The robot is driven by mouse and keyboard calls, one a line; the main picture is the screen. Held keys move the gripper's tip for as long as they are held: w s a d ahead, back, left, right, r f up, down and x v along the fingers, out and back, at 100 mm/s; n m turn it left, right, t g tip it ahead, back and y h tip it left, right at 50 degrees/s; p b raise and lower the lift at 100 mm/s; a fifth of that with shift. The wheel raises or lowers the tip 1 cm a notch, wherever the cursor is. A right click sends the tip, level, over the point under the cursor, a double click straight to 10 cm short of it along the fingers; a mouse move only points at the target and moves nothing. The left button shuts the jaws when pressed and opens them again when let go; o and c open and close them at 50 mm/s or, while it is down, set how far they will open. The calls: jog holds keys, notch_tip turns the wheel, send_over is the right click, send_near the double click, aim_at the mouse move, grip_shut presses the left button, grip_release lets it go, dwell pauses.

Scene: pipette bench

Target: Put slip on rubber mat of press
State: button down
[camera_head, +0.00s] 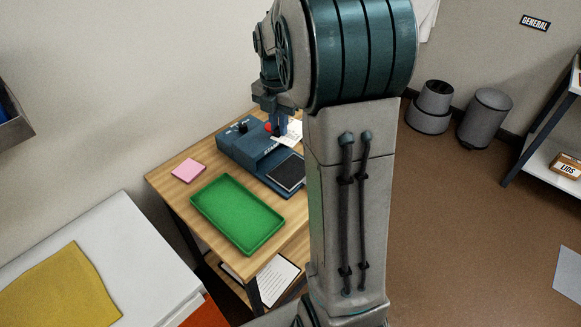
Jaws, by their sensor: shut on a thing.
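The slip (291,138) is a white sheet with faint print, held at my gripper above the back right of the press. My gripper (281,126) points down and is shut on the slip; its fingertips are small and partly hidden. The press (243,148) is a dark blue device on the wooden table, with a black knob and a red part near my gripper. The black rubber mat (287,174) lies at the press's front right, below and in front of the slip. My arm hides the press's right side.
A green tray (266,234) lies in front of the press on the wooden table (173,195). A pink pad (188,171) is at its left. A paper sheet (277,278) is on the shelf below. A white cabinet with a yellow cloth (60,287) stands at left.

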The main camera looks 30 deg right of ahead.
jog(key=w+d+f+m, duration=0.1)
jog(key=w+d+f, duration=0.1)
jog(key=d, duration=0.4)
jog(key=w+d+f+m, duration=0.1)
jog(key=d+f, duration=0.2)
jog(key=d, duration=0.3)
jog(key=p, duration=0.1)
send_over(281, 170)
notch_tip(281, 170, down, 7)
jog(key=shift+d+r, duration=0.15)
jog(key=shift+f+p, duration=0.5)
jog(key=shift+f, duration=1.6)
jog(key=shift+f, duration=0.2)
jog(key=c, duration=1.4)
grip_release()
jog(key=shift+c, duration=0.2)
